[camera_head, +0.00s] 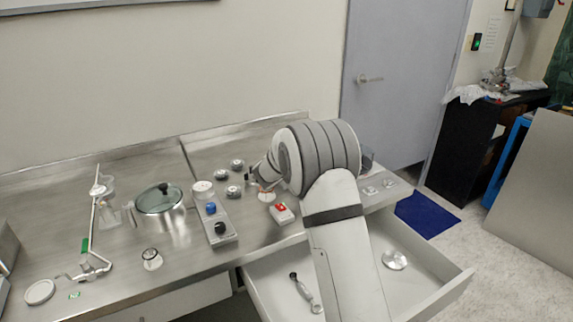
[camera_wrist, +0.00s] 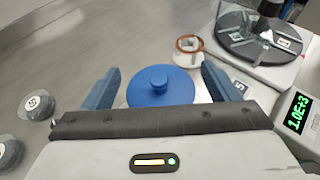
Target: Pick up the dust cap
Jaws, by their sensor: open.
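A blue round cap with a small knob on top, which looks like the dust cap (camera_wrist: 160,90), sits on the steel bench in the wrist view. My gripper (camera_wrist: 162,84) is open, with one blue finger to the left of the cap and one to the right. The cap's near edge is hidden behind the gripper body. I cannot tell how far the fingertips are above the bench. In the head view my gripper (camera_head: 256,176) is over the bench, partly hidden by my arm, and I cannot make out the cap there.
A white fitting with a copper ring (camera_wrist: 188,50) stands just beyond the cap. A scale with a dark disc (camera_wrist: 258,35) and a green display (camera_wrist: 297,110) are to the right. Grey round pieces (camera_wrist: 38,105) lie left. The drawer (camera_head: 440,282) below is open.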

